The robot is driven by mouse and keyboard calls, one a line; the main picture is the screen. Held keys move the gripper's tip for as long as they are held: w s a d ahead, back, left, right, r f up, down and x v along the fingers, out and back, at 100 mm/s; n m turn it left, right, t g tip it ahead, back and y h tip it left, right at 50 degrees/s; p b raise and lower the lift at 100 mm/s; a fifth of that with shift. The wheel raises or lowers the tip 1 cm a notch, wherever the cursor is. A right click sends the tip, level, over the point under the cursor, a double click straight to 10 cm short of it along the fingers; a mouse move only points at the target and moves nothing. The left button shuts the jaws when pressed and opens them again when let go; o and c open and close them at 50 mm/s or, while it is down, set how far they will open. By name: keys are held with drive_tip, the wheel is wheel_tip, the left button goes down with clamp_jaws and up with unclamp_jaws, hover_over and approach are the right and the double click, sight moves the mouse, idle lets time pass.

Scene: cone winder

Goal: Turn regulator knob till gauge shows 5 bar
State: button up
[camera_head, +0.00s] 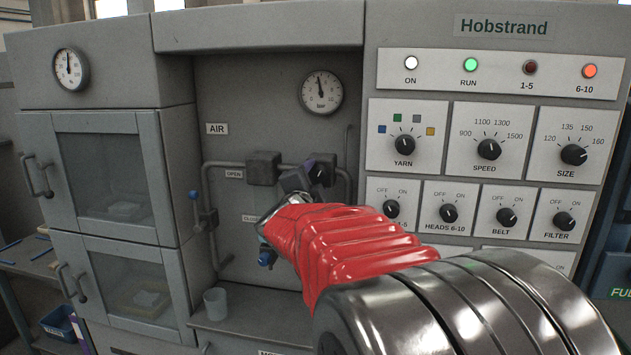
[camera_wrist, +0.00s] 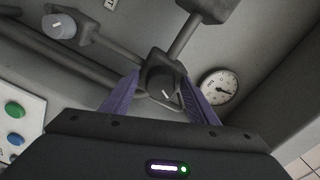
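The regulator knob (camera_wrist: 164,79) is black with a white pointer mark. In the wrist view it sits between the two purple fingers of my gripper (camera_wrist: 163,88), one on each side. I cannot tell whether the fingers press on it or stand just clear. In the head view my gripper (camera_head: 308,178) is at the regulator on the pipe, and its fingers partly hide the knob. The round bar gauge (camera_head: 321,91) is above the regulator. Its needle points nearly straight up, slightly left; the numbers are too small to read. The gauge also shows in the wrist view (camera_wrist: 219,86).
Another gauge (camera_head: 70,69) is on the left cabinet. A blue-handled valve (camera_head: 194,196) sits on the pipe at left. A grey cup (camera_head: 215,303) stands on the ledge below. The panel of dials (camera_head: 487,147) is at right, behind my arm at its lower part.

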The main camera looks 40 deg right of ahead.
drive_tip(key=shift+s+r, duration=0.1)
drive_tip(key=shift+s+a, duration=0.1)
drive_tip(key=shift+a, duration=0.1)
drive_tip(key=v, duration=1.3)
idle(0.3)
